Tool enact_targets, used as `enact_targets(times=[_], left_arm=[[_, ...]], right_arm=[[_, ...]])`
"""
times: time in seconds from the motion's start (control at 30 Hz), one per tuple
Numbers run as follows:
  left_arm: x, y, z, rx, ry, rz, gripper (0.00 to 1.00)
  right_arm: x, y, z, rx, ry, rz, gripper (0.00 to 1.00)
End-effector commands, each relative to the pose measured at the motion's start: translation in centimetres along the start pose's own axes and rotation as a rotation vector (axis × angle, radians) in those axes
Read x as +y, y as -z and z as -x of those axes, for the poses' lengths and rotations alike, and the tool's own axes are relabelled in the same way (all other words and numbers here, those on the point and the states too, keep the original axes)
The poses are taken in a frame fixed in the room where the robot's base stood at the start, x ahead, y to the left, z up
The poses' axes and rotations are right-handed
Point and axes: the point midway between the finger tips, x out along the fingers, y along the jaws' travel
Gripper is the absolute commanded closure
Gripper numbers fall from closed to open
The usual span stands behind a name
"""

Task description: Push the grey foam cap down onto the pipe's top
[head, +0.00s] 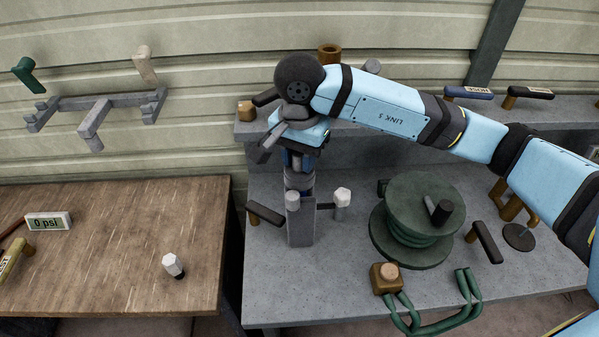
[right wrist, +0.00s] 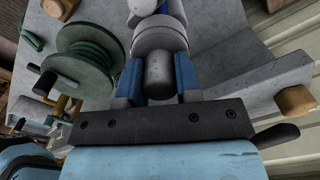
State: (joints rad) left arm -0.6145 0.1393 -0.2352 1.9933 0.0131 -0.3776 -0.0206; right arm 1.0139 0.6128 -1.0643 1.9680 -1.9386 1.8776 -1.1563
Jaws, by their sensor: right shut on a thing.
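My right gripper (head: 299,164) points down over a grey upright fitting (head: 301,222) on the grey bench. Its blue fingers are shut on a rounded grey piece, which looks like the foam cap (right wrist: 159,75), in the right wrist view. A wider pale grey round part (right wrist: 158,38), which looks like the pipe's top, shows just beyond the cap. The fingers and the fitting hide most of the cap and pipe in the head view, so I cannot tell how far the cap sits on the pipe. My left gripper is not in view.
A green hose reel (head: 420,205) stands right of the fitting. A white-topped knob (head: 342,196) is close beside it. A shelf (head: 400,119) runs behind. A wooden table (head: 120,260) at left holds a gauge (head: 48,221) and a white-topped piece (head: 173,265).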

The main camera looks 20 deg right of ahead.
Motion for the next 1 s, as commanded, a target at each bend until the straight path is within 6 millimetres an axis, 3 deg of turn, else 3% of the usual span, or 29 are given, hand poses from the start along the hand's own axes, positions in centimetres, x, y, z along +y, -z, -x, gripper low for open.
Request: enact_targets(times=[1.0], left_arm=[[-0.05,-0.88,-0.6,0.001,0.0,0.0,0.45]], right_arm=[[0.0,0.01,-0.73,0.0,0.0,0.0,1.0]])
